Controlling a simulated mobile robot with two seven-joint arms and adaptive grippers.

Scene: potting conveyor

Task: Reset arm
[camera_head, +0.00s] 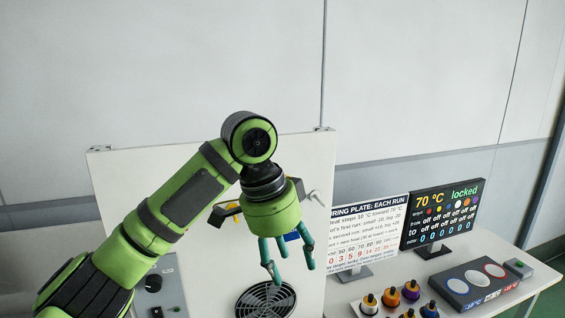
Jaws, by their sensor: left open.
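My left arm (185,195) is green and black and comes in from the lower left. It bends at a joint near the middle of the view, and its wrist hangs down from there. My left gripper (294,274) has teal fingers pointing down, spread apart, with nothing visible between them. It shows in front of a white upright panel (120,175), over the right side of a round black fan grille (252,306). How far it is from the panel I cannot tell. My right gripper is not in view.
Right of the gripper stand a white printed sign (368,238) and a black display (443,215) reading 70 °C and locked.

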